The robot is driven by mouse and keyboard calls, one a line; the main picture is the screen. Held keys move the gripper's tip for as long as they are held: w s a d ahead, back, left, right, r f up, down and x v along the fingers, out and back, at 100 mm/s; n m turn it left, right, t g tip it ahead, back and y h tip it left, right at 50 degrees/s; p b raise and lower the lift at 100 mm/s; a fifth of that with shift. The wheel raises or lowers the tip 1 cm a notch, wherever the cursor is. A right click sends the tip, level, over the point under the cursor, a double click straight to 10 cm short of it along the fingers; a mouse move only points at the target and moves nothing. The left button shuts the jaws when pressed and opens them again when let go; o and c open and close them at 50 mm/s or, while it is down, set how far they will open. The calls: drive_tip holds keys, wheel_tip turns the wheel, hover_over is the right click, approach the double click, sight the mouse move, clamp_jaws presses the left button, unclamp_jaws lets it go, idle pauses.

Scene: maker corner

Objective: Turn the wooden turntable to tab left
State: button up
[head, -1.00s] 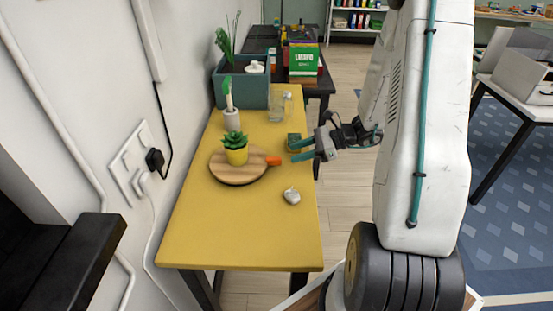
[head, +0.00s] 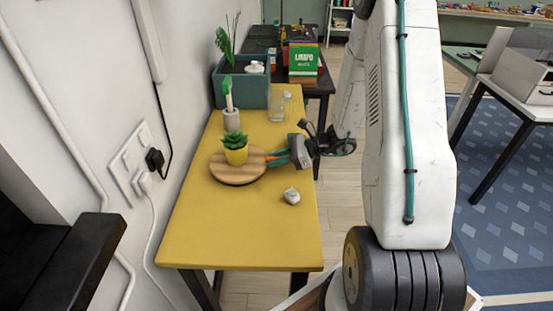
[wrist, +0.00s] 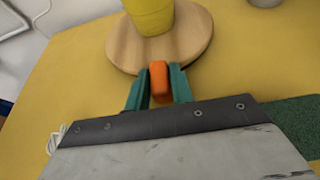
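The round wooden turntable (head: 232,178) lies on the yellow table, with a yellow pot (head: 236,156) holding a green succulent on top. Its orange tab (head: 271,158) points right in the head view. My gripper (head: 274,158) reaches in from the right at the turntable's edge. In the wrist view the orange tab (wrist: 160,82) sits between my two teal fingers (wrist: 160,90), one on each side, with no clear gap. The turntable (wrist: 195,45) and the pot (wrist: 150,15) show just beyond the tab.
A small silvery object (head: 292,196) lies on the yellow table (head: 240,235) near my gripper. A grey vase (head: 231,119), a glass jar (head: 276,106) and a teal planter box (head: 245,90) stand farther back. A green textured item (wrist: 297,125) is at right in the wrist view. The table's front is clear.

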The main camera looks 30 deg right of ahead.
clamp_jaws()
